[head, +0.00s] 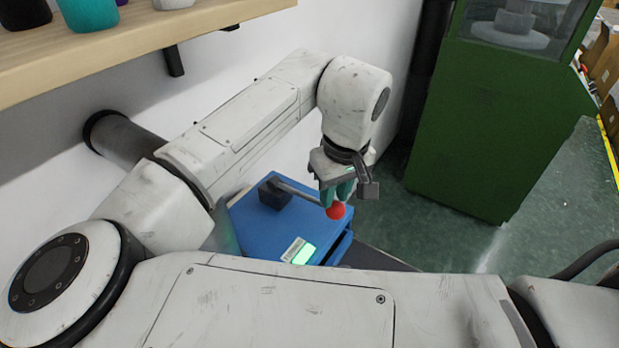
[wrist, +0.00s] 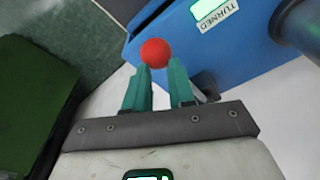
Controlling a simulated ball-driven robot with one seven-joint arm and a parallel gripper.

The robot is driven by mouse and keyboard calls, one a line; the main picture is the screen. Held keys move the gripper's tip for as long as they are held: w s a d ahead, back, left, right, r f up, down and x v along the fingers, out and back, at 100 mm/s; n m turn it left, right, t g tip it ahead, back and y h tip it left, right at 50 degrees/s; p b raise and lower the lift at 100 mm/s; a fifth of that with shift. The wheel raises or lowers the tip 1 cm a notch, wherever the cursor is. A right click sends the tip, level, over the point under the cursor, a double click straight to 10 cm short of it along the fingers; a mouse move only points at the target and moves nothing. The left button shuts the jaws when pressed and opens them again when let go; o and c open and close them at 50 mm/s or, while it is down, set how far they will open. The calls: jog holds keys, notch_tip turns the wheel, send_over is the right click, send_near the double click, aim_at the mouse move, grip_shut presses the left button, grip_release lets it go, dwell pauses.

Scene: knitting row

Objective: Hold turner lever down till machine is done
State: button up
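The blue turner machine (head: 262,228) has a grey lever (head: 298,191) running from a dark block on its top to a red ball knob (head: 336,211). My gripper (head: 338,200) is at the knob end of the lever, pointing down. In the wrist view the red knob (wrist: 154,53) sits at the tips of the teal fingers (wrist: 161,78), close to the left one. The fingers stand apart with a gap between them. I cannot tell whether they touch the lever.
A wooden shelf (head: 150,40) with several coloured yarn cones is on the wall at upper left. A green cabinet (head: 490,120) stands at the right. Green floor (head: 425,235) is open between the machine and the cabinet.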

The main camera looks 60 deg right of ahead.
notch_tip(320, 180, up, 12)
jog(key=p, duration=1)
jog(key=shift+r, duration=0.15)
dwell(0.7)
